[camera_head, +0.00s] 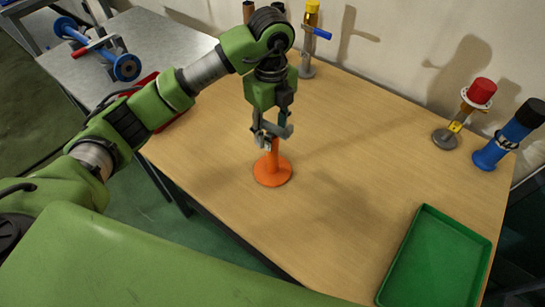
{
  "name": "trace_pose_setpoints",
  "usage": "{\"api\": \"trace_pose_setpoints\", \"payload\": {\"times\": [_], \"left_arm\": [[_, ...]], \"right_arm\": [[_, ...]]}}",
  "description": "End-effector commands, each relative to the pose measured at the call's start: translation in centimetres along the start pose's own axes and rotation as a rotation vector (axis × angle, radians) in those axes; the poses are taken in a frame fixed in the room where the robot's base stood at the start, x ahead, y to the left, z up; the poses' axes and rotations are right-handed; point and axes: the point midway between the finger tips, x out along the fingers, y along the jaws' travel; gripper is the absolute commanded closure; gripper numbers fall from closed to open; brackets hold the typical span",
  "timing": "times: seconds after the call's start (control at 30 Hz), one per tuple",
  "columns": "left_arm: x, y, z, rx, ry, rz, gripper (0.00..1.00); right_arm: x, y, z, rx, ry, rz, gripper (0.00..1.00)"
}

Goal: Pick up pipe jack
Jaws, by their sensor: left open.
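The pipe jack looks to be the orange piece (272,174) with a round flat base and a short upright stem, standing on the wooden table (340,180). My left gripper (271,138) points down right above it. Its fingers are open at the top of the stem and partly hide that top. I cannot tell whether the fingers touch the stem. My right gripper is not in view.
A green tray (433,262) lies at the right front. A red-capped fitting (468,110) and a blue pipe with a black cap (508,135) stand at the back right. A yellow-topped valve piece (309,45) stands at the back. The middle right is clear.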

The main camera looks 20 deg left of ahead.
Motion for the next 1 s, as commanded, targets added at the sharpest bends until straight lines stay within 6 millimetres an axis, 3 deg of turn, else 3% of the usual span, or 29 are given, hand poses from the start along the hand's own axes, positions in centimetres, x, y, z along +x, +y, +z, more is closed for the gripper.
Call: {"api": "trace_pose_setpoints", "payload": {"times": [0.23,0.4,0.67,0.83,1.0], "left_arm": [[2.7,0.0,-0.6,0.000,0.004,0.004,0.58],[4.9,-0.1,-0.5,-0.001,0.002,0.002,0.58],[5.2,-0.1,-0.5,0.000,0.000,-0.001,0.58],[5.2,-0.1,-0.5,0.000,0.000,-0.001,0.99],[5.0,-0.2,-0.5,0.000,0.000,-0.005,1.00]], "right_arm": [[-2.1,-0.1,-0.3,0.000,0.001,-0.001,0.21],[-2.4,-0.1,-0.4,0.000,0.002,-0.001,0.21],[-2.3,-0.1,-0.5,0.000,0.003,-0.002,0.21],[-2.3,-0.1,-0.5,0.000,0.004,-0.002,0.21],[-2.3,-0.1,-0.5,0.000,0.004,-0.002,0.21]]}}
